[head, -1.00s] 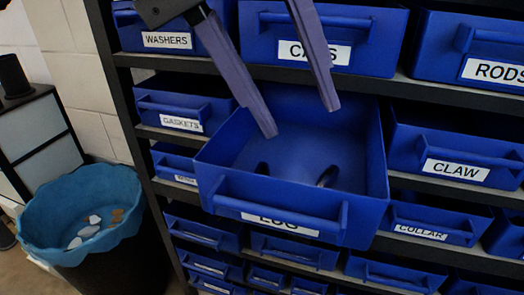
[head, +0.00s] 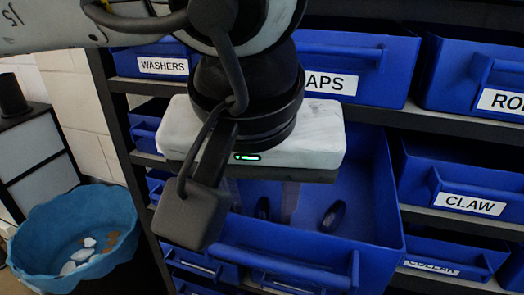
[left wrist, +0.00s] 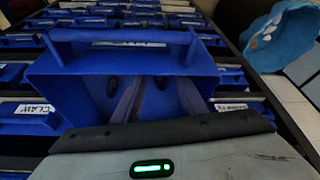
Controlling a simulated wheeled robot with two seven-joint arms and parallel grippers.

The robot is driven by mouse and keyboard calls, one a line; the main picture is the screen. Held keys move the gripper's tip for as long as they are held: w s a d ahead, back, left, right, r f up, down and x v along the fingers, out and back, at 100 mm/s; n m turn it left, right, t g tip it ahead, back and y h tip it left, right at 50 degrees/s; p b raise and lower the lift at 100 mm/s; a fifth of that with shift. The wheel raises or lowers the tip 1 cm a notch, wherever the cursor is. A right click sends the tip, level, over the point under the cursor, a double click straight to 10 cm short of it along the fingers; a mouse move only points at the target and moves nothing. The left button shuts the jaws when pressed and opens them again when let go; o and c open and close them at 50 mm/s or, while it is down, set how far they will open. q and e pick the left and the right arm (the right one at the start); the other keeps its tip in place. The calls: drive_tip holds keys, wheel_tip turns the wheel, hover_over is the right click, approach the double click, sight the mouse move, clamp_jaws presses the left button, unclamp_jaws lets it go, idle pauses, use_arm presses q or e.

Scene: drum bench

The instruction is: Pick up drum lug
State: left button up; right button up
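The pulled-out blue LUG drawer (head: 385,190) holds two small dark drum lugs. One lug (head: 263,208) lies left of centre and the other (head: 333,216) lies to its right, in the head view. My left gripper (head: 266,197) points down into the drawer, its fingers mostly hidden under its white body. In the left wrist view the two fingers (left wrist: 160,84) are spread apart and empty. One lug (left wrist: 161,82) appears in the gap between them; the other lug (left wrist: 111,86) is outside, to the left. Whether the fingertips touch the drawer floor cannot be told. My right gripper is not in view.
Closed blue drawers surround the open one, including WASHERS (head: 163,66) above left and CLAW (head: 468,204) to the right. The open drawer's walls and front handle (head: 285,264) enclose the gripper. A blue-lined bin (head: 75,228) stands at the lower left.

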use_arm(q)
drive_tip(key=shift+x, duration=1.05)
drive_tip(key=shift+c, duration=0.2)
clamp_jaws()
drive_tip(key=shift+r, duration=0.15)
